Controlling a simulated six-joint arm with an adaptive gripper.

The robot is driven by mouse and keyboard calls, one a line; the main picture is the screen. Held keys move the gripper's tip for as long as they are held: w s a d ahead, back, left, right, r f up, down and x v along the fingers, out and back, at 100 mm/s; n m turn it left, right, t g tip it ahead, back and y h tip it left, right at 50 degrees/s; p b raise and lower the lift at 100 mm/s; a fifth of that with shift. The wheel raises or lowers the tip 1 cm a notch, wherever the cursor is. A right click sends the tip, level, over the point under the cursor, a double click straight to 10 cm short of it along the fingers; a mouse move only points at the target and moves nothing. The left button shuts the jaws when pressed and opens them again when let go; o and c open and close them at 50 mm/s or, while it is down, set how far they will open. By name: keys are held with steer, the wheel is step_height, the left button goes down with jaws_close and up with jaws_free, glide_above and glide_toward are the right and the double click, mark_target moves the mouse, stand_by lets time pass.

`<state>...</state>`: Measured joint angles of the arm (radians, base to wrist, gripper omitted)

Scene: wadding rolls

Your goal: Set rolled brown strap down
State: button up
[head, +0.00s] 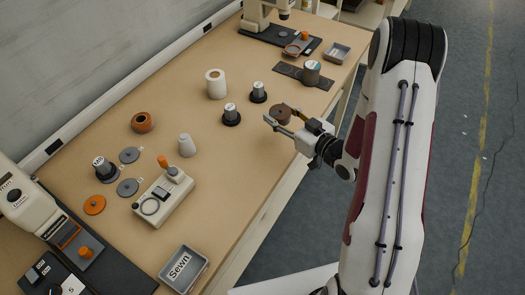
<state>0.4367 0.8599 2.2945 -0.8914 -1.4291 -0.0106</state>
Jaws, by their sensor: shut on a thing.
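The rolled brown strap (280,112) is a small dark-brown disc-like roll near the right edge of the tan workbench (240,185). My gripper (281,118) is shut on it, reaching in from the right with a finger on either side. The fingers partly cover the roll. I cannot tell whether the roll touches the bench top or is held just above it.
Two dark-based weights (231,114) (258,92) stand left of my gripper. A dark strip (289,71) lies behind.

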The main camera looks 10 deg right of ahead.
steer(key=s+a+r+n+g+y, duration=0.1)
steer(key=s+a+n+g+y, duration=0.2)
steer(key=a, duration=0.3)
steer(key=shift+s+a+n+y, duration=0.15)
steer(key=shift+s+n+y, duration=0.25)
steer(key=shift+s+y, duration=0.25)
glide_above(263, 152)
steer(key=shift+w+f, duration=0.1)
steer(key=shift+f, duration=2.75)
steer(key=shift+f, duration=0.15)
steer(key=shift+f, duration=1.75)
steer(key=shift+f, duration=0.2)
